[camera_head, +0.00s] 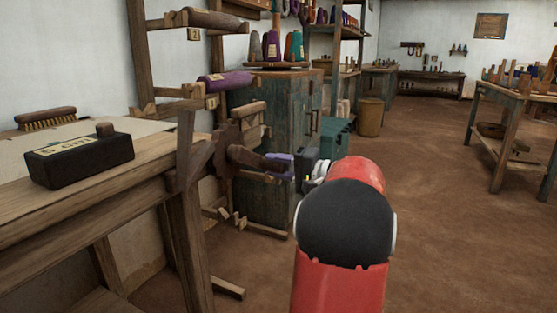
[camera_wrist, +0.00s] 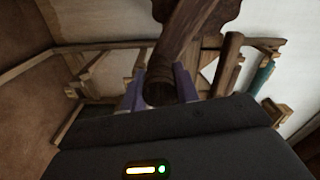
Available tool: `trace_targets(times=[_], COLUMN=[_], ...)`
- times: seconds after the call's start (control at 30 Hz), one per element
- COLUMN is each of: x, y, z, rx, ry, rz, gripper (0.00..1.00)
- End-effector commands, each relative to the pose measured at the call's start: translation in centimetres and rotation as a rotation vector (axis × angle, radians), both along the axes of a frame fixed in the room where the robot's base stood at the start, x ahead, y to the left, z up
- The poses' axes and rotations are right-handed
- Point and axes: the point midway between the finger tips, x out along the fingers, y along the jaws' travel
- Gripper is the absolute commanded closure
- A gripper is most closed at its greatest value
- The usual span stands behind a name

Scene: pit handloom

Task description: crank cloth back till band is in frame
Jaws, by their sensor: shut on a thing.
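A wooden crank (camera_head: 245,157) with a toothed wooden wheel (camera_head: 224,150) sits at the right end of the loom's front beam (camera_head: 90,195). My gripper (camera_head: 278,163), with purple fingers, is shut on the crank's handle. In the wrist view the round handle (camera_wrist: 178,45) runs down between the two fingers (camera_wrist: 160,90), and its end shows between them. Pale cloth (camera_head: 125,128) lies behind the beam at the left of the head view. I cannot make out a band on it. The wheel's far side is hidden.
A dark block labelled "5 cm" (camera_head: 80,160) rests on the beam, with a brush (camera_head: 45,119) behind it. A worn cabinet (camera_head: 275,110) stands behind the crank. The floor to the right (camera_head: 450,210) is clear.

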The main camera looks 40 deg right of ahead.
Motion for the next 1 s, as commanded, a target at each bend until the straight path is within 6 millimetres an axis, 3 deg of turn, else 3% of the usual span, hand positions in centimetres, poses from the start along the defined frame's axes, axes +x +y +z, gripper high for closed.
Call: trace_targets(times=[0.77,0.8,0.93,1.0], x=[-0.27,-0.27,-0.27,-0.27], y=[0.53,0.53,0.54,0.54], z=[-1.06,-1.06,-1.04,-1.01], rx=[0.101,0.101,0.101,0.101], ry=[0.045,0.045,0.045,0.044], rz=[0.000,0.000,0.000,0.000], gripper=[1.00,0.68,0.51,0.48])
